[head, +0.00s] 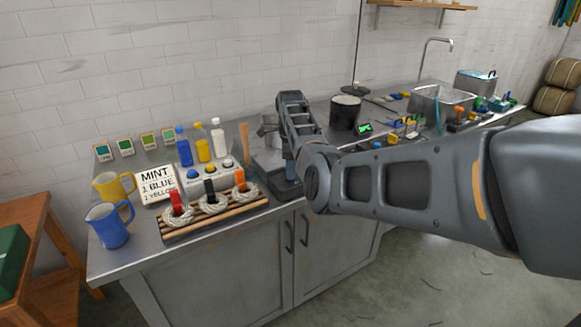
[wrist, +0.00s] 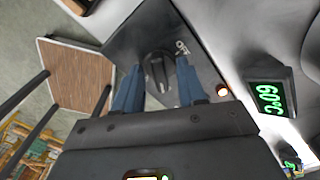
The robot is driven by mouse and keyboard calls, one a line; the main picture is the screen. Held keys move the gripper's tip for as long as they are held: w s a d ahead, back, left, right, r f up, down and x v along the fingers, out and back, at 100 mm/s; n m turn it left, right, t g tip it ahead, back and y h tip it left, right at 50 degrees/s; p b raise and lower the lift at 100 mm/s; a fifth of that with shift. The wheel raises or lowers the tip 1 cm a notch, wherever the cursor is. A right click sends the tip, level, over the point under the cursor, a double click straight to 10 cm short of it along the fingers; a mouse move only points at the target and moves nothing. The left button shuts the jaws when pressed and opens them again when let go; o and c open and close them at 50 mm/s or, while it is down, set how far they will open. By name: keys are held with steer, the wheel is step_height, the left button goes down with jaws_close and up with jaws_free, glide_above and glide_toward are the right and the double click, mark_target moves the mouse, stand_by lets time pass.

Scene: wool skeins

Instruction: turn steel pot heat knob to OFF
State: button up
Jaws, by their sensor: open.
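The dark round heat knob (wrist: 158,73) shows in the wrist view on a dark panel, with a raised grip bar across it. A white OFF label (wrist: 182,48) is printed beside it, up and to the right. I cannot tell exactly where the knob points. My gripper (wrist: 157,88) is open, with one blue finger on each side of the knob; contact is not clear. In the head view my gripper (head: 290,170) points down at the counter's front edge. A steel pot (head: 268,135) stands behind it, partly hidden by my arm. The knob is hidden there.
A small orange-red lamp (wrist: 222,90) glows beside the knob, and a display (wrist: 268,97) reads 60°C. Left of my gripper, a wooden rack (head: 215,215) holds wool skeins. A dark pot (head: 345,113) stands to the right. Bottles (head: 202,143) stand at the back.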

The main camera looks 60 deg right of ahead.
jaws_close()
stand_by(0.6)
steer(key=n+p, duration=0.1)
steer(key=n, duration=0.3)
steer(key=shift+r+n, duration=0.1)
steer(key=shift+n, duration=0.3)
steer(key=n+p, duration=0.1)
steer(key=n, duration=0.4)
steer(key=n+p, duration=0.1)
steer(key=n, duration=0.6)
steer(key=shift+n, duration=0.3)
steer(key=n+p, duration=0.1)
steer(key=n, duration=0.5)
steer(key=shift+n, duration=0.3)
